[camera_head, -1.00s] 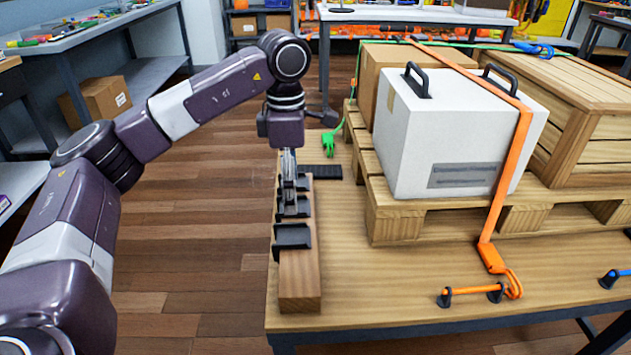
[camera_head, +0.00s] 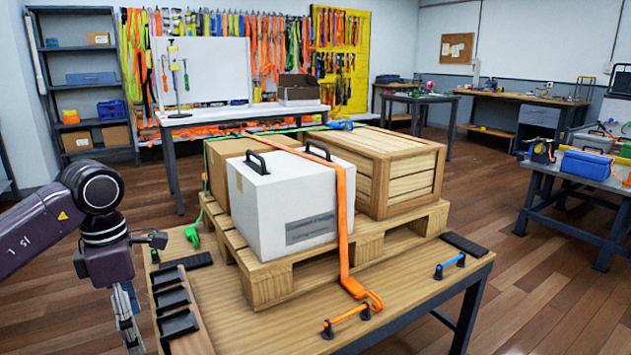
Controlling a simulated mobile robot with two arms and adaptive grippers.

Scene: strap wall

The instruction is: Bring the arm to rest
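My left arm comes in from the left, and its gripper (camera_head: 126,312) points down beside the wooden rack (camera_head: 190,340) with black holders at the table's left end. No object shows in it, but its fingers are too small and side-on to tell whether it is open or shut. My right gripper is out of view. On the table (camera_head: 235,325) a pallet (camera_head: 275,280) bears a white case (camera_head: 285,205) with black handles, a wooden crate (camera_head: 385,175) and a cardboard box (camera_head: 225,160). An orange strap (camera_head: 343,225) runs over the case.
An orange-handled fitting (camera_head: 348,318) and a blue one (camera_head: 450,266) stand on the table's front side. A green hook (camera_head: 192,236) hangs left of the pallet. A white table (camera_head: 240,115) stands behind; a side bench (camera_head: 580,185) stands right. Wooden floor lies open between them.

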